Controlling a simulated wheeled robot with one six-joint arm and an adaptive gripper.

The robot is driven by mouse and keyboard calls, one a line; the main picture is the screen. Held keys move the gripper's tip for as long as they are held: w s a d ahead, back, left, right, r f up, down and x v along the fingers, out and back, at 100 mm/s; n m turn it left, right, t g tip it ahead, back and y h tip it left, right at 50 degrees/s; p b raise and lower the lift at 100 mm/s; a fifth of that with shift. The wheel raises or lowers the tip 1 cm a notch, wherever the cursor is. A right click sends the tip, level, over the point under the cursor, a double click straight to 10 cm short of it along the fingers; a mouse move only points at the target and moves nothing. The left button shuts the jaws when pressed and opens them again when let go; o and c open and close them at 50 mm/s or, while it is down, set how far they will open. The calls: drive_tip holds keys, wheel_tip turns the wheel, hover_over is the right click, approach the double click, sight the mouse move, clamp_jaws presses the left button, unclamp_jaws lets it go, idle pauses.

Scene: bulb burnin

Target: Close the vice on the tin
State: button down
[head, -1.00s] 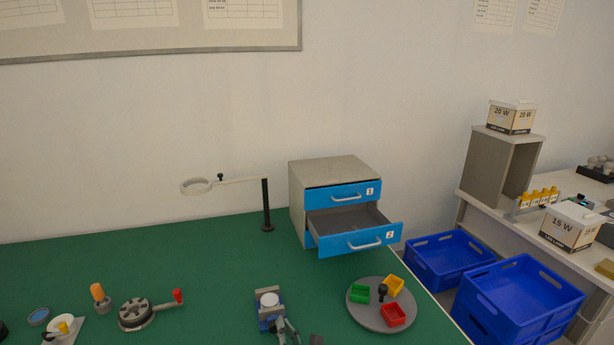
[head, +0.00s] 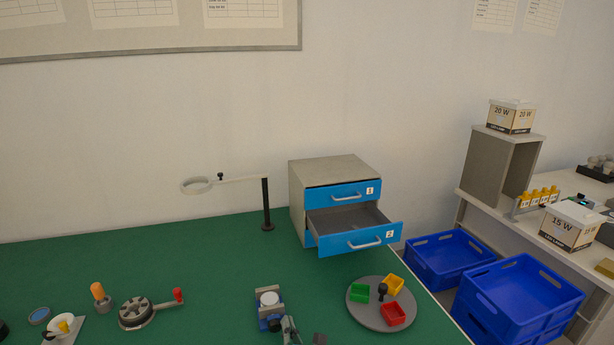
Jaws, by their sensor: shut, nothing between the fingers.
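The blue vice (head: 270,316) stands on the green bench near the bottom middle of the head view. The tin (head: 269,298), with a round white top, sits upright at the vice between its grey jaws; I cannot tell whether both jaws touch it. My gripper (head: 290,328) is at the bottom edge, just in front of the vice on its lower right side, shut and empty. The vice's handle cannot be made out, and the gripper partly covers the vice's near end.
A round grey turntable (head: 358,316) with red, green and yellow bins stands to the right. A drawer cabinet (head: 309,172) with its lower drawer (head: 352,240) pulled out stands behind. A magnifier lamp (head: 266,205) stands back left. A round fixture with a red-knobbed lever (head: 136,313) is left.

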drive_tip(key=shift+v, duration=2.95)
drive_tip(key=shift+r, duration=0.1)
drive_tip(key=shift+s+a+r, duration=0.2)
drive_tip(key=shift+s+a, duration=0.2)
drive_tip(key=shift+a, duration=0.1)
drive_tip(key=shift+s+a+r, duration=0.2)
drive_tip(key=shift+s+a, duration=0.15)
drive_tip(key=shift+a, duration=0.15)
drive_tip(key=shift+x, duration=3.45)
drive_tip(key=shift+s+f, duration=0.1)
drive_tip(key=shift+f, duration=0.1)
drive_tip(key=shift+w+d+f, duration=0.2)
drive_tip(key=shift+d+f, duration=0.35)
drive_tip(key=shift+d, duration=0.2)
drive_tip(key=shift+d, duration=0.1)
